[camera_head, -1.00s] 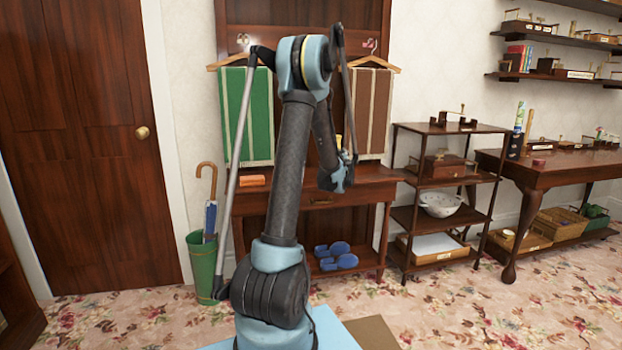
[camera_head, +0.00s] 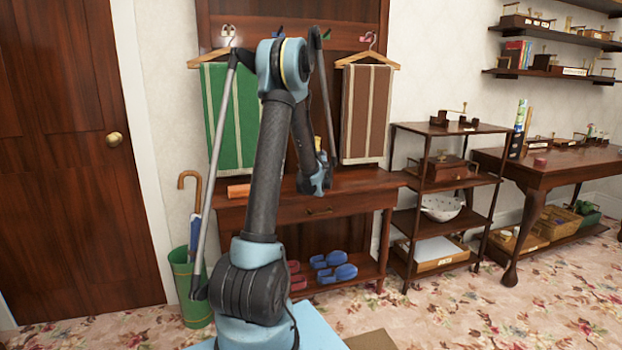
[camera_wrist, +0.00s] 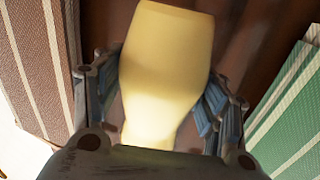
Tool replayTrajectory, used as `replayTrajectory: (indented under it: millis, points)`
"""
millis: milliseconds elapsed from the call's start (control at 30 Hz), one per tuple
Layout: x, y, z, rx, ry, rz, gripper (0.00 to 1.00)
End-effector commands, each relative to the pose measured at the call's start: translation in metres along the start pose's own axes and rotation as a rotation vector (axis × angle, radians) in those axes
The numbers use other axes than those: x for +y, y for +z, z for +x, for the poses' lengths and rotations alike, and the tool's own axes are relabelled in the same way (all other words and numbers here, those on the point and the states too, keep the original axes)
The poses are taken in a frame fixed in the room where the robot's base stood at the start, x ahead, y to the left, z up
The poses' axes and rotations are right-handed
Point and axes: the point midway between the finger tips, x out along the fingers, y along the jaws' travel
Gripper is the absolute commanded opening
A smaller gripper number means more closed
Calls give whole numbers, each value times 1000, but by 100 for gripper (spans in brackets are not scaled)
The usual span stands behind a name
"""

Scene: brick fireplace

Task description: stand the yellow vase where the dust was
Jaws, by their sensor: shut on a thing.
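The yellow vase (camera_wrist: 165,60) fills the middle of the wrist view, between the two fingers of my gripper (camera_wrist: 166,92), which is shut on it. Its wide part is toward the top of that picture. In the head view only a sliver of yellow (camera_head: 318,143) shows beside my arm. My gripper there is mostly hidden behind my wrist, in front of the hall stand and over its tabletop (camera_head: 355,183). No dust is visible; my arm hides part of the tabletop.
An orange object (camera_head: 238,190) lies at the tabletop's left. A green towel (camera_head: 222,115) and a brown towel (camera_head: 367,112) hang above. Blue slippers (camera_head: 335,273) and red slippers (camera_head: 297,277) sit on the low shelf. A green umbrella bin (camera_head: 190,290) stands left; shelves (camera_head: 448,180) stand right.

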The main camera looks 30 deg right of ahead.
Motion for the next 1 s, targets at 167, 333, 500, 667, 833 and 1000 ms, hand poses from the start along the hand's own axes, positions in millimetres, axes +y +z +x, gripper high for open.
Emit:
replayTrajectory:
  millis: [167,333,500,667,833,1000]
  points:
    - [2,24,0,0,1,0,32]
    - [3,33,0,0,2,0,32]
    - [4,42,0,0,2,0,32]
    - [5,61,1,0,2,0,32]
    - [6,74,0,0,2,0,32]
    - [6,74,0,0,2,0,32]
